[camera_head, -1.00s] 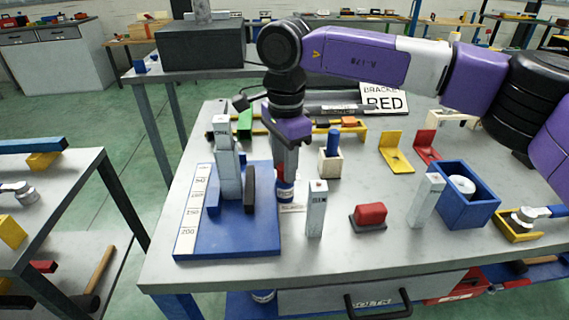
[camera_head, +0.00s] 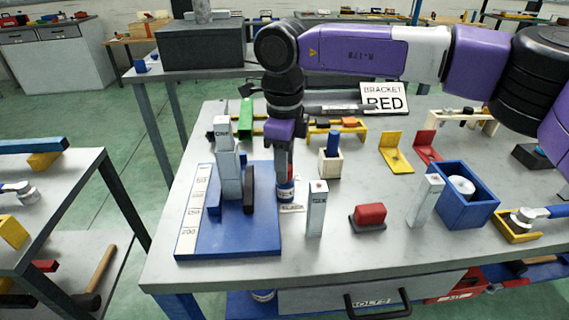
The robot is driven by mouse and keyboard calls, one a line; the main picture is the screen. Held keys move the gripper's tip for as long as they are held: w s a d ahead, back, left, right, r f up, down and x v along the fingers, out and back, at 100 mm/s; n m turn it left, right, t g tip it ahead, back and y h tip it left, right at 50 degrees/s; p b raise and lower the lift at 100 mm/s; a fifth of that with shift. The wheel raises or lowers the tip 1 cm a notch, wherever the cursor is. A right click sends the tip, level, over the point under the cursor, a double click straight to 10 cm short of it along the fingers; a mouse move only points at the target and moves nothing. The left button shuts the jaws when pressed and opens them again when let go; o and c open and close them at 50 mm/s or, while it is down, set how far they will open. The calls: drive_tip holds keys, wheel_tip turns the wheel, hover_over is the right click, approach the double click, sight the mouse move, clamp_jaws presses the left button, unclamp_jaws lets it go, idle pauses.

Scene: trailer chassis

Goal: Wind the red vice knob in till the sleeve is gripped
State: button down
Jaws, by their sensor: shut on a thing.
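The vice has a blue base plate (camera_head: 245,238) with a white scale strip along its left side. A blue jaw (camera_head: 214,198) and a dark jaw (camera_head: 250,188) stand on it. A grey upright piece (camera_head: 230,178), probably the sleeve, stands between them; whether both jaws touch it I cannot tell. My gripper (camera_head: 284,178) points down at the plate's right edge, shut on what is probably the vice knob.
A grey post marked SIX (camera_head: 317,210) stands close to the right of my gripper. A red block on a dark base (camera_head: 369,217), another grey post (camera_head: 425,200) and a blue box (camera_head: 485,212) stand farther right. A wooden holder (camera_head: 330,164) is behind.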

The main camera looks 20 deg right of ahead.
drive_tip(key=m, duration=0.5)
drive_tip(key=shift+m, duration=0.3)
drive_tip(key=m, duration=0.4)
drive_tip(key=shift+w+m, duration=0.1)
drive_tip(key=shift+m, duration=0.2)
drive_tip(key=m, duration=0.5)
drive_tip(key=shift+d, duration=0.1)
drive_tip(key=shift+m+b, duration=0.3)
drive_tip(key=shift+m, duration=2.1)
drive_tip(key=shift+r, duration=0.1)
drive_tip(key=c, duration=1)
unclamp_jaws()
